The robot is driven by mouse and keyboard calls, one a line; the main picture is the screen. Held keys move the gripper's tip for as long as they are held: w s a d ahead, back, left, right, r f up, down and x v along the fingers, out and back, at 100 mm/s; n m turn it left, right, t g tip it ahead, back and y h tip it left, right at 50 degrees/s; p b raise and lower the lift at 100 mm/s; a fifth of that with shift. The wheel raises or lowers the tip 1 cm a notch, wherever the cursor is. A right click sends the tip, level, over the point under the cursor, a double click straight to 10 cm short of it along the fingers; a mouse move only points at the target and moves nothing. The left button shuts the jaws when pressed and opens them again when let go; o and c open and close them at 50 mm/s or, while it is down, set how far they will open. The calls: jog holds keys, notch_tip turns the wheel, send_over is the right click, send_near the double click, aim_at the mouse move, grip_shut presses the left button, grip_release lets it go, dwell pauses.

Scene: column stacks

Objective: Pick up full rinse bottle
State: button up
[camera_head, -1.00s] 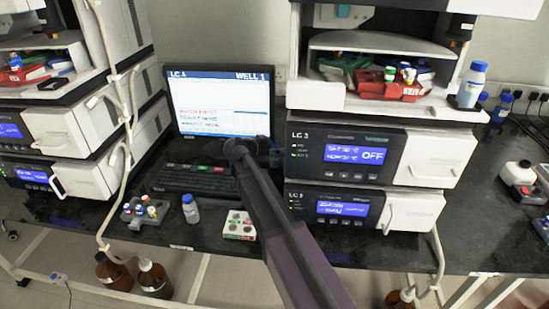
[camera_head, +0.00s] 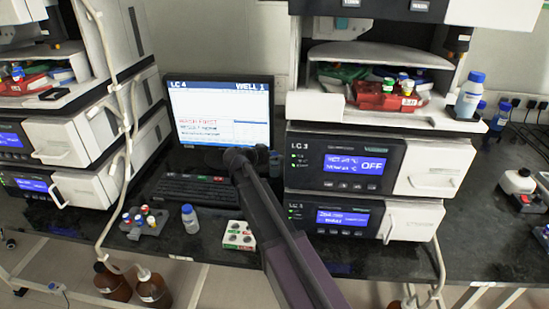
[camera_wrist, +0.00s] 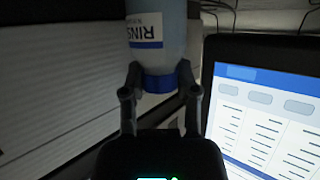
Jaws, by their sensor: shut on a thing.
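In the wrist view, my gripper (camera_wrist: 160,84) is shut on a rinse bottle (camera_wrist: 158,16), its fingers on either side of the blue cap. The bottle is pale grey-blue with a blue-and-white label whose visible letters, "RINS", appear upside down. Its far end is cut off by the top edge, and its fill level cannot be told. In the head view, my arm reaches up toward the monitor and hides the fingers.
The monitor (camera_head: 222,115) stands behind the keyboard (camera_head: 185,190). A blue-capped bottle (camera_head: 190,219) stands between a vial rack (camera_head: 143,222) and a white block (camera_head: 238,236) on the bench. Another bottle (camera_head: 469,97) stands on the LC 3 stack (camera_head: 345,165) at right.

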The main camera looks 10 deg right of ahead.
jog(key=shift+r+p, duration=4.75)
jog(key=shift+r, duration=0.1)
